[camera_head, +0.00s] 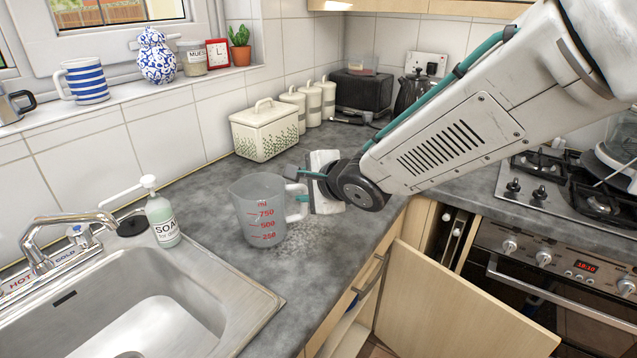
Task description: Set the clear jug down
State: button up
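The clear jug (259,218) with red measuring marks is upright over the grey worktop, just right of the sink. It looks empty, and I cannot tell whether its base touches the worktop. Its pale handle (296,203) points right, towards my gripper. My gripper (303,184) is at the handle, coming in from the right. The handle and my gripper's own body hide much of the fingers, so I cannot see whether they are closed on the handle.
A soap bottle (162,214) stands left of the jug, by the steel sink (225,274) and its tap (65,235). A cream bread bin (264,130) and canisters (310,103) stand behind. A cupboard door (445,308) hangs open below the worktop. Speckled worktop around the jug is clear.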

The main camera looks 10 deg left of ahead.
jog(key=v, duration=1)
jog(key=shift+s+d+r, duration=0.2)
jog(key=shift+d, duration=0.1)
jog(key=s+d+r+n+h, duration=0.15)
jog(key=d+h, duration=0.35)
jog(key=d, duration=0.9)
jog(key=s+d+n+h, duration=0.15)
jog(key=d+h, duration=0.25)
jog(key=d, duration=0.9)
jog(key=s+d+f+n+g, duration=0.1)
jog(key=s+d+n+g, duration=0.2)
jog(key=s, duration=0.6)
jog(key=s+d+f+n+g, duration=0.1)
jog(key=s+d+n+g, duration=0.2)
jog(key=s, duration=0.7)
jog(key=shift+d+f+n+g, duration=0.2)
jog(key=shift+d+n+g, duration=0.1)
jog(key=shift+d+n, duration=0.55)
jog(key=shift+s+a, duration=0.15)
jog(key=shift+a, duration=0.1)
